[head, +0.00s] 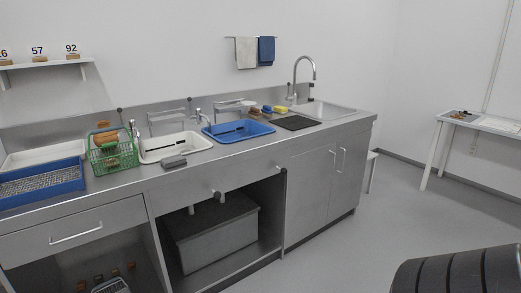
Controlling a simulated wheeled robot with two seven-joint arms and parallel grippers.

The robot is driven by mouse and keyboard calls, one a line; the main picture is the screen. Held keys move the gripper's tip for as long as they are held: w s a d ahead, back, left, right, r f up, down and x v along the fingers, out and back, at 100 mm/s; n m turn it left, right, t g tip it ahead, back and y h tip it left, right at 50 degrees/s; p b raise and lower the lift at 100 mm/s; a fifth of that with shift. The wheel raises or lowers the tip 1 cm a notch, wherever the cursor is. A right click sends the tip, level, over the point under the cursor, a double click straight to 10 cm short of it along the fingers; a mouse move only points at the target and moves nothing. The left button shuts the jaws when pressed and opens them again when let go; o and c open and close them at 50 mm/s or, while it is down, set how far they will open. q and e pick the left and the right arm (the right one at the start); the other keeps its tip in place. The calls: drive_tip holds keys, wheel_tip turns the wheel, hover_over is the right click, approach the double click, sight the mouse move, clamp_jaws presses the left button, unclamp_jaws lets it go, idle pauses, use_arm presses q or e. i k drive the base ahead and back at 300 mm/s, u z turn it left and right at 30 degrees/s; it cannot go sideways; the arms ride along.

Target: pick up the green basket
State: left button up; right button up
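The green basket (112,154) is a wire basket with a raised handle. It stands on the left part of the steel counter, between a blue tray (41,187) and a white basin (176,146). Brown-orange pieces (105,137) show at its back, but I cannot tell whether they lie inside it or behind it. Neither of my grippers is in view, and nothing is seen holding the basket.
A blue basin (238,131), taps and a dark mat (296,123) are farther right on the counter. A grey box (211,232) sits in the open bay below. Grey floor (385,215) is clear before the right cabinet. A dark ribbed shape, unclear, fills the bottom right corner.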

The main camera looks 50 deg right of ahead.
sight(113, 144)
drive_tip(key=u, duration=0.05)
drive_tip(key=i, duration=0.95)
drive_tip(key=z, duration=1.15)
drive_tip(key=i, duration=0.8)
drive_tip(key=z, duration=0.95)
drive_tip(key=k, duration=0.5)
drive_tip(key=z, duration=1.35)
drive_tip(key=i, duration=1)
drive_tip(key=u, duration=1.2)
